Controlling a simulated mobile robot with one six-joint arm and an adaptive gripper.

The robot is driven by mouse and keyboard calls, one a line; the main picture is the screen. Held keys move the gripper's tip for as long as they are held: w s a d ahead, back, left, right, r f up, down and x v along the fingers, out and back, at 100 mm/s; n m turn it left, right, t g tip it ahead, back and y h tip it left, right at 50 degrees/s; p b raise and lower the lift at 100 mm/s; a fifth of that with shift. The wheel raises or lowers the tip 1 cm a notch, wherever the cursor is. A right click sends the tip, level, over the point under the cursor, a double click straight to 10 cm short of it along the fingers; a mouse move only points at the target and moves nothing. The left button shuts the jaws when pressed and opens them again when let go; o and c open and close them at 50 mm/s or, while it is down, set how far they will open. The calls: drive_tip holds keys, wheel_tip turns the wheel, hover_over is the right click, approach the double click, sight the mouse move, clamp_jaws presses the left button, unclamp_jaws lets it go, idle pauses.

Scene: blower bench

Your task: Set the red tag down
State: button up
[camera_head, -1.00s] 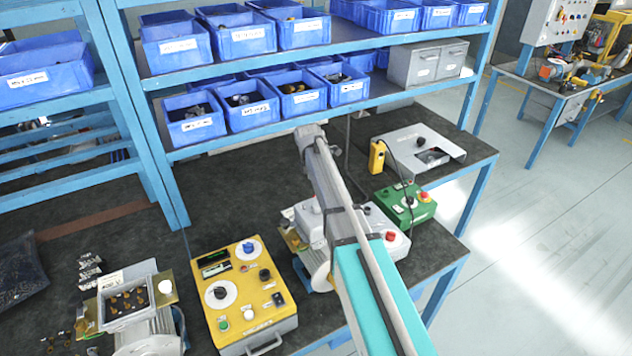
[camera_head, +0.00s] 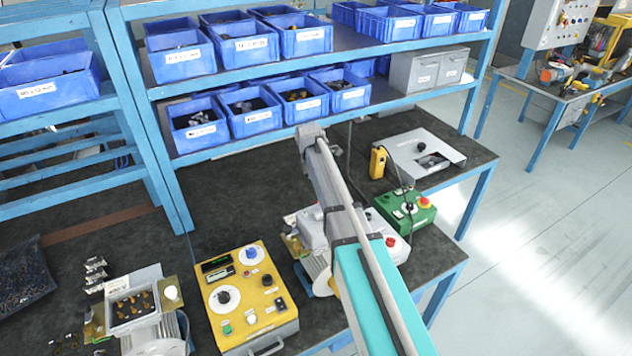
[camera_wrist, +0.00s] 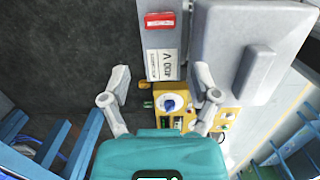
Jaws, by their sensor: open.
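A small red rectangle with a pale stripe, which looks like the red tag (camera_wrist: 158,20), lies flat on a grey surface (camera_wrist: 155,65) in the wrist view, just above a white printed label (camera_wrist: 163,63). My gripper (camera_wrist: 160,75) shows in the wrist view with its two fingers spread wide and nothing between them. The red tag lies beyond the fingertips, near the top of that view, apart from both fingers. In the head view I cannot make out the tag, and my gripper is hidden behind my arm.
A yellow control box (camera_head: 270,318) with knobs stands at the bench's front. A green box (camera_head: 408,212) with a red button and a yellow pendant (camera_head: 377,163) are right of my arm. Blue bins (camera_head: 255,110) fill the shelves behind.

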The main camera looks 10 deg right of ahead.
drive_tip(key=s+m, duration=0.3)
drive_tip(key=s, duration=0.1)
drive_tip(key=s+m, duration=0.3)
drive_tip(key=s, duration=0.2)
drive_tip(key=s+d+m, duration=0.1)
drive_tip(key=s+m, duration=0.3)
drive_tip(key=s, duration=0.1)
drive_tip(key=shift+s+y, duration=0.2)
drive_tip(key=shift+y, duration=0.1)
drive_tip(key=s+m, duration=1.1)
drive_tip(key=s, duration=0.3)
drive_tip(key=shift+s+d+m+y, duration=0.2)
drive_tip(key=shift+d+m+y, duration=0.1)
drive_tip(key=shift+d+y, duration=0.1)
drive_tip(key=shift+a, duration=0.1)
wheel_tip(320, 180, down, 8)
drive_tip(key=b, duration=0.8)
drive_tip(key=shift+f, duration=0.15)
